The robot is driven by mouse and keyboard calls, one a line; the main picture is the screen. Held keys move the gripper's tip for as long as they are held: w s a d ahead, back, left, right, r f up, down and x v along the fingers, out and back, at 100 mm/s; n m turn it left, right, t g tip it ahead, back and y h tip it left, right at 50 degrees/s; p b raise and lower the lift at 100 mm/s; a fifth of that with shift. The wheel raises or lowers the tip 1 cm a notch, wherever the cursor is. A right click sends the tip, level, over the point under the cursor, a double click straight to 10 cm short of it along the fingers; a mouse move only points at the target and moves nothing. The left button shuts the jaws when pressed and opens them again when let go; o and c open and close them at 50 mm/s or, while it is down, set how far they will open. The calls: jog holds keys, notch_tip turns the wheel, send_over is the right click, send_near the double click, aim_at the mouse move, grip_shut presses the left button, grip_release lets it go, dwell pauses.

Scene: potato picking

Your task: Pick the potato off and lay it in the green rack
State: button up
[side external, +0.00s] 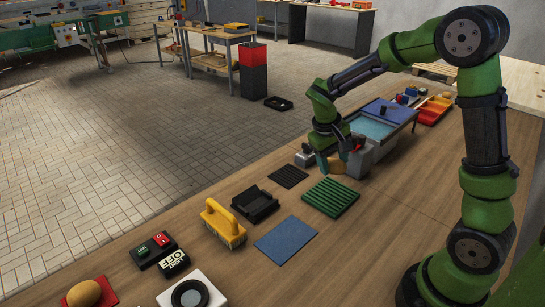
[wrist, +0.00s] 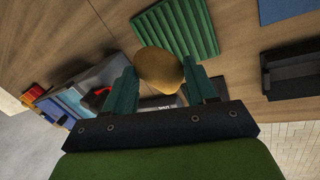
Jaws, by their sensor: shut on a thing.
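My gripper (wrist: 165,76) is shut on a brown potato (wrist: 160,65), which sits between the two teal fingers in the wrist view. The green rack (wrist: 192,24), a ribbed slab, lies on the table beyond the potato there. In the side external view my gripper (side external: 331,164) hangs low beside the grey sink unit, just behind the green rack (side external: 331,197). The rack looks empty in that view. The held potato is mostly hidden by the fingers there, and its exact height above the table is hard to tell.
A grey unit with a blue basin (side external: 372,128) stands close beside my gripper. A dark ribbed mat (side external: 288,177), a black holder (side external: 255,204), a yellow-handled brush (side external: 223,222) and a blue mat (side external: 286,240) lie nearby. A yellow-brown rounded thing (side external: 83,293) sits at lower left.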

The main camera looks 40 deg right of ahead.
jog(key=shift+w+d+r, duration=0.1)
jog(key=shift+d+r, duration=0.2)
jog(key=shift+d, duration=0.05)
jog(key=shift+f, duration=0.15)
jog(key=shift+a+f, duration=0.1)
jog(key=shift+f, duration=2.4)
jog(key=shift+f, duration=0.1)
jog(key=shift+f, duration=0.45)
jog(key=o, duration=1.2)
